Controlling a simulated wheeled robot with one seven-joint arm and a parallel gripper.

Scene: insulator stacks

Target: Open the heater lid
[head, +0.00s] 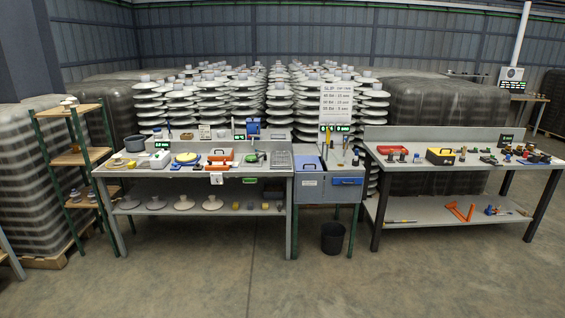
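No part of my gripper shows in the head view. A grey box-like unit on legs (326,190) stands between two workbenches and may be the heater; no label that I can read says so. A blue-violet panel (308,163) lies on its top left and looks like a lid, seemingly down flat, though it is too small to be sure. A blue piece (348,181) is on its front right, next to a small white label (310,183). A sign (336,103) and a green-digit display (335,128) stand above it.
The left workbench (260,187) and right workbench (400,210) carry many small tools and parts. A black bin (333,237) stands on the floor below the grey unit. A shelf rack (70,159) is at far left. The floor in front is clear.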

